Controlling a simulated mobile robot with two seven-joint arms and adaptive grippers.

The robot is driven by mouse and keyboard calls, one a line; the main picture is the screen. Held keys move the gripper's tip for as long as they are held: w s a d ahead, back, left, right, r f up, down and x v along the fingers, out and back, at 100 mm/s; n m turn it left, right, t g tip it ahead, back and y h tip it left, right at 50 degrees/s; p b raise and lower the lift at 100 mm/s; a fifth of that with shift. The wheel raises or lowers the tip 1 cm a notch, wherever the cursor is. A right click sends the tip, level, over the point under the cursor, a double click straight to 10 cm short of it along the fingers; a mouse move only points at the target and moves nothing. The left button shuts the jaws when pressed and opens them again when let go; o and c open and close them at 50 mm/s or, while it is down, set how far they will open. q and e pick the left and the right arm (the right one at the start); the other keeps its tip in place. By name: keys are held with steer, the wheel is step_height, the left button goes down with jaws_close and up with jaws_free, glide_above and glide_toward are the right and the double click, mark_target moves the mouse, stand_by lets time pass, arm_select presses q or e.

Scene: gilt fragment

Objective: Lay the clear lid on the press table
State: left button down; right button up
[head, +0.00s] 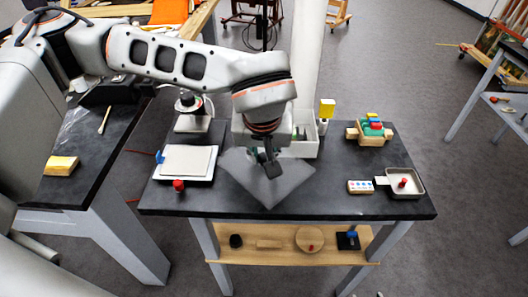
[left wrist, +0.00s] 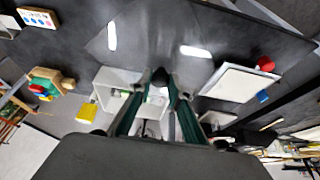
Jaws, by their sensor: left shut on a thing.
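The clear lid (head: 268,191) is a see-through grey sheet, turned cornerwise over the middle of the dark press table (head: 345,205). My left gripper (head: 270,166) is shut on the lid's dark knob, with the arm reaching down from above. In the left wrist view, the knob (left wrist: 160,76) sits between the fingertips and the lid (left wrist: 135,38) spreads beyond them, with two bright reflections. One corner comes close to the table's front edge. I cannot tell whether the lid touches the tabletop. My right gripper is not in view.
A white pad (head: 187,162) with a red knob (head: 179,186) lies left of the lid. A white bin (head: 304,146) stands behind it. A colour block (head: 360,187), a small metal tray (head: 406,184) and a toy-like wooden piece (head: 370,132) are at right. Bare tabletop lies between lid and colour block.

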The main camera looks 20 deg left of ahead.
arm_select(q)
steer(key=c, duration=1.9)
jaws_free()
steer(key=shift+r+p, duration=0.35)
steer(key=shift+r, duration=0.1)
steer(key=v, duration=1.2)
steer(key=shift+r, duration=0.25)
steer(key=shift+s+f, duration=0.1)
